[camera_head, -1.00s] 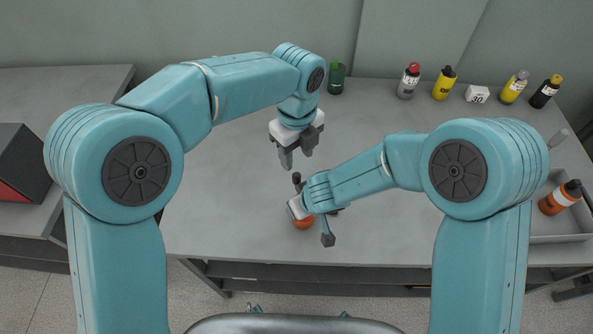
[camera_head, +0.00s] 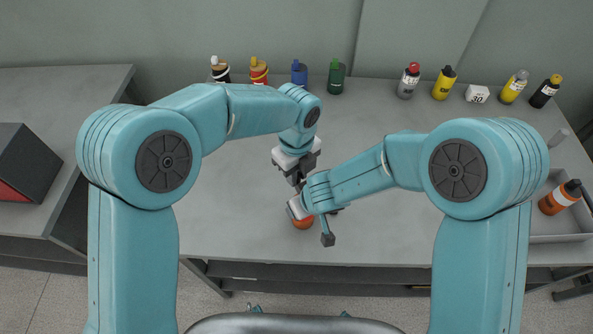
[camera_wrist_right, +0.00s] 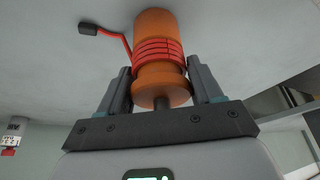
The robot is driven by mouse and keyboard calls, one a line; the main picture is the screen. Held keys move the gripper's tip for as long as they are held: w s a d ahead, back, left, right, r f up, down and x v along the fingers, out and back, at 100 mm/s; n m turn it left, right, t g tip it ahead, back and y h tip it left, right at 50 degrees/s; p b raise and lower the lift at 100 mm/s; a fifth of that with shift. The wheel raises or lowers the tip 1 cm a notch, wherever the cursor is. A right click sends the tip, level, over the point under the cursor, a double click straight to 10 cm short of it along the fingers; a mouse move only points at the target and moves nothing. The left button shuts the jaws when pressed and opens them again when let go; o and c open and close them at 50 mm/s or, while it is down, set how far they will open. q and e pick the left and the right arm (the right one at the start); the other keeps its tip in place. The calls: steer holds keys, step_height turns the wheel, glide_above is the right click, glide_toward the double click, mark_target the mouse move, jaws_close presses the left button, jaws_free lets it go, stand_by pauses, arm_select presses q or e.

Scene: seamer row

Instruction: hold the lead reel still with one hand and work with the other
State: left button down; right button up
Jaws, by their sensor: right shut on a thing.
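The lead reel is an orange spool (camera_wrist_right: 155,25) with a red lead (camera_wrist_right: 158,50) wound round it, large in the right wrist view. The lead's free end runs left to a dark plug (camera_wrist_right: 88,29). In the head view only a bit of the reel (camera_head: 303,223) shows below my right gripper (camera_head: 300,209), which hides most of it. In the wrist view my right gripper (camera_wrist_right: 158,75) has one finger on each side of the spool and is shut on it. My left gripper (camera_head: 296,181) is just above and behind the reel, fingers down; their gap is unclear.
Several bottles stand along the bench's back edge, among them a green one (camera_head: 336,78) and a yellow one (camera_head: 444,83), with a white numbered block (camera_head: 478,93). A grey tray (camera_head: 562,239) with an orange bottle (camera_head: 560,197) is at right. The bench (camera_head: 235,215) is clear left of the reel.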

arm_select(q)
steer(key=shift+a+n, duration=0.1)
steer(key=shift+n, duration=0.2)
steer(key=shift+s+a+n, duration=0.35)
steer(key=shift+s+n, duration=0.15)
steer(key=shift+n, duration=1.2)
steer(key=shift+s+a+n, duration=0.35)
steer(key=shift+s+n, duration=0.2)
steer(key=shift+n, duration=1.15)
steer(key=shift+s+a+n, duration=0.35)
steer(key=shift+s+n, duration=0.15)
steer(key=shift+n, duration=1.2)
steer(key=c, duration=1)
jaws_free()
steer(key=shift+s, duration=0.1)
